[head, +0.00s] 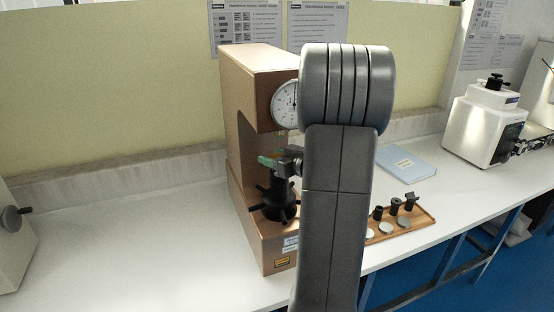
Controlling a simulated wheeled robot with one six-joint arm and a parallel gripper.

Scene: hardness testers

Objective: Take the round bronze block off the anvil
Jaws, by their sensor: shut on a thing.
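The hardness tester (250,95) is a tall bronze-brown machine with a round dial, standing on the white bench. Its black anvil and spindle (280,190), with a spoked handwheel, rise from the base below the head. My gripper (268,161) is at the anvil's top, in the gap under the tester's head, with a greenish tip pointing left. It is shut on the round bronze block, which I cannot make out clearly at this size. My grey arm covers the tester's right side. I cannot tell whether the block touches the anvil.
A wooden tray (425,216) with grey discs and dark fittings lies right of my arm. Behind it is a blue booklet (404,165). A white machine (482,125) stands far right, another (14,240) at the left edge. The bench left of the tester is clear.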

